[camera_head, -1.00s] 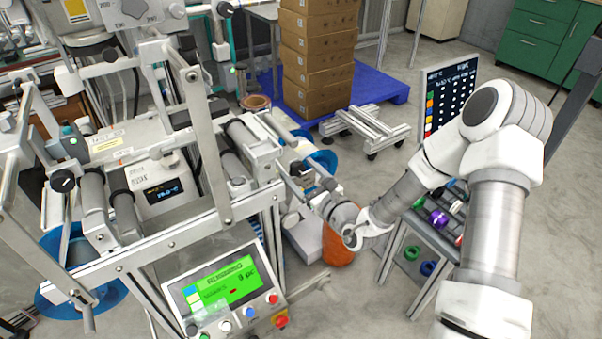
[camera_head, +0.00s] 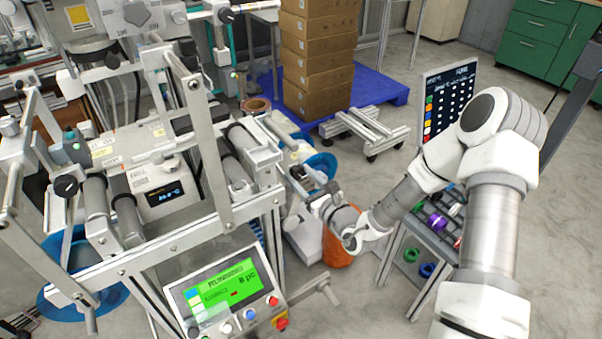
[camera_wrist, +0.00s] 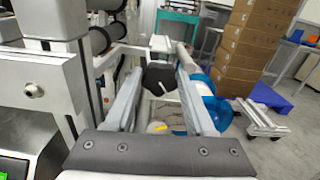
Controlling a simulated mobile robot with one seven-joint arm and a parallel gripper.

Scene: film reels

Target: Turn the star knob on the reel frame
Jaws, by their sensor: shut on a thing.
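The star knob (camera_wrist: 160,79) is a dark, faceted piece between the tips of my two fingers in the wrist view. My gripper (camera_wrist: 160,88) is shut on it, with a pale finger on each side. In the head view my gripper (camera_head: 312,190) is at the right side of the reel frame (camera_head: 225,207), a pale metal frame with rollers and bars. I cannot make out the knob there; my gripper and the frame parts cover it. The knob's turn angle cannot be told.
A control panel with a green screen (camera_head: 228,283) is at the frame's front. An orange bin (camera_head: 338,248) stands below my gripper. A rack with coloured reels (camera_head: 437,222) is to the right. Stacked cartons (camera_head: 318,55) stand on a blue pallet (camera_head: 378,86) behind.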

